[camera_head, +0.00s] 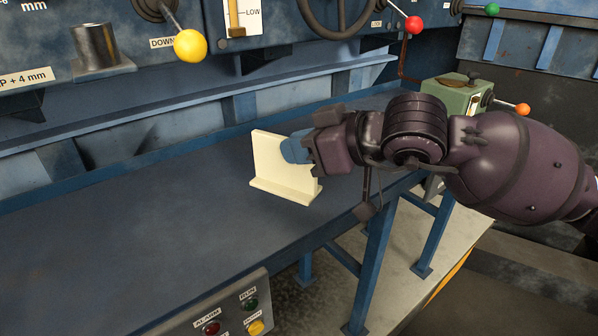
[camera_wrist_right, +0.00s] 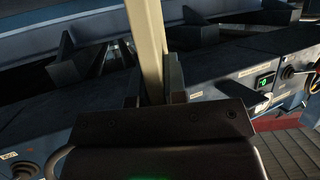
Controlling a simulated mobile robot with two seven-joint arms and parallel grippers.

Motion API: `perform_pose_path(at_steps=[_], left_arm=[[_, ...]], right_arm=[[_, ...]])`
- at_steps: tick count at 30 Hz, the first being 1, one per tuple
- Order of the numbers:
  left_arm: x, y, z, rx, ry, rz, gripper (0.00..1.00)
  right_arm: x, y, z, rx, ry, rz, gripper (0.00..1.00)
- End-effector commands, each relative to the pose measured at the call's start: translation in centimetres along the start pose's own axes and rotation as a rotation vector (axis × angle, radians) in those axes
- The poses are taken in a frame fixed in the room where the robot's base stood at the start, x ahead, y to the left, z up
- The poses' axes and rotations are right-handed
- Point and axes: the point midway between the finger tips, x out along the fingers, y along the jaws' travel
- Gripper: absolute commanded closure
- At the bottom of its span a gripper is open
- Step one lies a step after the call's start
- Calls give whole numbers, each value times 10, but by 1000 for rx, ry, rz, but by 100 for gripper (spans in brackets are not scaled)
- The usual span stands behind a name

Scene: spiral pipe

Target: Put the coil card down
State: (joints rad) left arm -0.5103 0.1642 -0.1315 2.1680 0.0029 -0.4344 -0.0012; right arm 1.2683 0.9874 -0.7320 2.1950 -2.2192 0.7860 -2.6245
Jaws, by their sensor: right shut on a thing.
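The coil card (camera_head: 275,165) is a cream upright plate with a foot along its bottom edge. It stands upright at the blue bench top (camera_head: 130,240); I cannot tell for sure whether its foot touches the surface. My right gripper (camera_head: 297,148) comes in from the right and is shut on the card's right edge. In the right wrist view the card (camera_wrist_right: 147,45) shows edge-on between the fingers. The card's printed side, if any, is not visible. My left gripper is not in view.
The bench top left of the card is clear. Behind it are a blue machine with a yellow-knobbed lever (camera_head: 190,46), a handwheel (camera_head: 336,15) and a metal cylinder (camera_head: 95,47). A green box (camera_head: 456,95) stands at the bench's far end. A button panel (camera_head: 230,312) is at the front edge.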

Motion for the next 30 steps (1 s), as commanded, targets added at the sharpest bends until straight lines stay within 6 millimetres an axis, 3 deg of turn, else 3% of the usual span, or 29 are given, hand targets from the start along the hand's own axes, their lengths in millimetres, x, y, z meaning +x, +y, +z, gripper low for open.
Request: perform_pose_path(at_steps=[5, 12, 20, 21, 25, 30], left_arm=[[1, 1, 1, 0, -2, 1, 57], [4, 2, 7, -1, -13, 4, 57], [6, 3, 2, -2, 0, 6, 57], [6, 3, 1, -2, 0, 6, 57], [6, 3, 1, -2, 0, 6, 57], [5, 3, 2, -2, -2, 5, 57]], right_arm=[[4, 0, 9, 0, 1, 0, 100], [16, 0, 40, 3, -2, 0, 100], [16, 0, 41, -2, 0, 1, 100], [17, 0, 41, -2, 0, 1, 81], [16, 0, 41, -2, 0, 1, 62], [16, 0, 40, -2, 0, 1, 62]])
